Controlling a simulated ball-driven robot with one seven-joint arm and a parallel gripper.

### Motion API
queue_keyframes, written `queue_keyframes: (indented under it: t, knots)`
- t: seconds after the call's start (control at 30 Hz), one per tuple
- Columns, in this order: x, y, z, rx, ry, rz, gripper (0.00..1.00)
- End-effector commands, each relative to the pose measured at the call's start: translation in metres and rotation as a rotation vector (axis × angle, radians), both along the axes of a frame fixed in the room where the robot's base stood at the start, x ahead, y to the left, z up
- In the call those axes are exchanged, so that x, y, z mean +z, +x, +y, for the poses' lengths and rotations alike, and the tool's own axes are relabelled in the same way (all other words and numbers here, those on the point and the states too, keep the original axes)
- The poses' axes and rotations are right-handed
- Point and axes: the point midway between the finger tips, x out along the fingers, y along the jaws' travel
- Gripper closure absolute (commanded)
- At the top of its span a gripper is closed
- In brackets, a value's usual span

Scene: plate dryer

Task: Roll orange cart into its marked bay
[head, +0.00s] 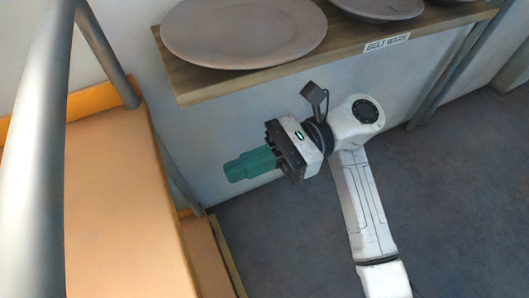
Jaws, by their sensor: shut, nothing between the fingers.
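The orange cart (115,190) fills the left side of the head view. It has an orange deck, a raised orange edge and grey metal tube rails (38,150). Part of it runs out of the picture at the left and bottom. My gripper (250,165), with teal fingers, is shut and empty. It points left toward the cart, with a clear gap between its fingertips and the cart's side. No marked bay is recognisable in this view.
A wooden shelf (200,82) labelled "BELT WARE" (387,44) stands at the top, with a large grey plate (244,30) and a bowl (378,6) on it. A metal leg (450,75) is at the right. Dark floor (450,200) at the right is open.

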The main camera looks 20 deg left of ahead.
Motion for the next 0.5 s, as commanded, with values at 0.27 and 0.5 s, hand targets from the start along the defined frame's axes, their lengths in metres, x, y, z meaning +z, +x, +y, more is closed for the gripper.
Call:
queue_keyframes:
  t: [0.27, 0.5]
  knots:
    - [-0.001, -0.041, 0.034, 0.003, 0.0, 0.0, 1.0]
    - [0.0, -0.058, 0.049, 0.001, 0.0, 0.001, 1.0]
